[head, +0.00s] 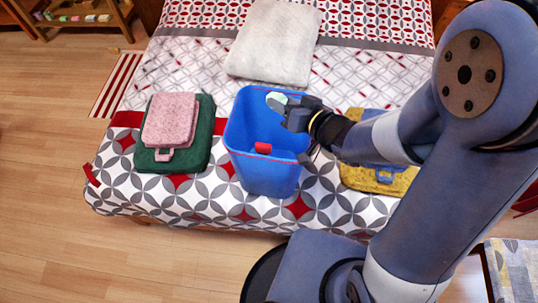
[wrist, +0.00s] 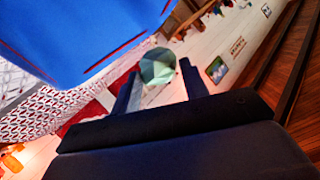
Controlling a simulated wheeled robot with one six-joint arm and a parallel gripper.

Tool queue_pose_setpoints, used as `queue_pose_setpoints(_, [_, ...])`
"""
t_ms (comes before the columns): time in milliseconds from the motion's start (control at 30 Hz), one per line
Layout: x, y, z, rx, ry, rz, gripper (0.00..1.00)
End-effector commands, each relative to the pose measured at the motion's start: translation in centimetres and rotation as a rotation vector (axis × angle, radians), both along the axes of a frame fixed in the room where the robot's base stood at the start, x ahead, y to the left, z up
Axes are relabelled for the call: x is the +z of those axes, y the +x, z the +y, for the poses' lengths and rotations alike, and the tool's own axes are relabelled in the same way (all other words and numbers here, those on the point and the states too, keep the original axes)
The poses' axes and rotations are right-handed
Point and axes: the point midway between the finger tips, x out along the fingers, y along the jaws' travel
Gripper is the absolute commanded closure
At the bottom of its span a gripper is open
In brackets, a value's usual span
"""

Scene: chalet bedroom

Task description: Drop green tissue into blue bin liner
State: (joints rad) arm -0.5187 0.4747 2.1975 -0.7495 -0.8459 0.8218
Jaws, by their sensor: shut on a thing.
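The crumpled pale green tissue (head: 277,98) is between the fingertips of my gripper (head: 285,107), which is shut on it. The tissue also shows in the wrist view (wrist: 158,67) between the two dark fingers (wrist: 158,80). The blue bin liner (head: 262,176) is an open-topped blue bin with a red tab inside, standing on the bed. In the head view my gripper is over the bin's upper right part, near its rim. In the wrist view the blue bin wall (wrist: 85,30) fills the upper left. The height of the tissue against the rim is hard to tell.
A pink folded cloth on a green one (head: 205,150) lies left of the bin. A yellow folded item (head: 355,178) lies to its right, partly behind my arm. A white blanket (head: 272,45) lies behind.

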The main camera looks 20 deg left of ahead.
Motion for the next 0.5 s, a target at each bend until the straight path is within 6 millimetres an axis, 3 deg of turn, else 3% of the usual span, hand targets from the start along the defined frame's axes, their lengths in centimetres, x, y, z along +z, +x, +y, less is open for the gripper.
queue_pose_setpoints(233, [-0.06, 0.0, 0.0, 0.0, 0.0, 0.0, 0.79])
queue_pose_setpoints(267, [-0.06, 0.0, 0.0, 0.0, 0.0, 0.0, 0.57])
queue_pose_setpoints(500, [-0.07, 0.0, 0.0, 0.0, 0.0, 0.0, 0.37])
